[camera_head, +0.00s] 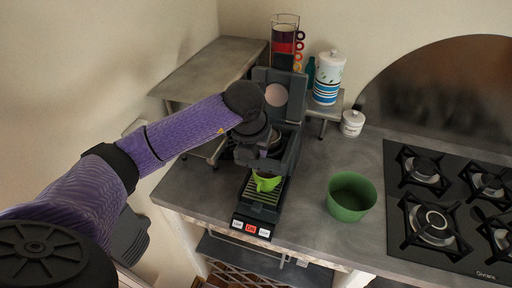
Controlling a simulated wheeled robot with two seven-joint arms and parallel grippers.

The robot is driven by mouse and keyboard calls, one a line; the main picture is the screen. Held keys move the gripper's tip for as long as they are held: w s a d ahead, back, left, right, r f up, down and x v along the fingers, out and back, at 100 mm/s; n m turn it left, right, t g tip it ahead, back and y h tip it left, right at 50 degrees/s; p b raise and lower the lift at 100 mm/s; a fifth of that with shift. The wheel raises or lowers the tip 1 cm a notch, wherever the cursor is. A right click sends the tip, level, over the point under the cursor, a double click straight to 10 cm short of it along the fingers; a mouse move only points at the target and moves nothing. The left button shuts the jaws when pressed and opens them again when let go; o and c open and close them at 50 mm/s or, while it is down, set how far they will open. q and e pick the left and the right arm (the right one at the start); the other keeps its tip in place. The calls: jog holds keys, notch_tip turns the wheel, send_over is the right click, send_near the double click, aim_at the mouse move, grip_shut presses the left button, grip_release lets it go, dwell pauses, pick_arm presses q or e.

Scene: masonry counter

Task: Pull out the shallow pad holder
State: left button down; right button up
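The dark coffee machine (292,153) stands on the grey counter with its lid (291,98) raised; a pale round disc shows on the lid's inner face. My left arm comes in from the left, and its gripper (262,160) is at the front top of the machine, over the pad holder area. The pad holder is mostly hidden behind my wrist and gripper, so I cannot make it out clearly. The gripper's fingers are dark against dark, so I cannot tell whether they are open or shut. My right gripper is not in view.
A light green cup (266,181) stands on the machine's drip tray below my gripper. A green bowl (350,197) stands to the right, before the gas hob (447,205). A striped canister (328,78), a white jar (352,123) and a cup rack (285,40) are behind.

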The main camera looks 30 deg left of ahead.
pick_arm(q)
jog(key=shift+r+p, duration=1.2)
jog(key=shift+r, duration=0.35)
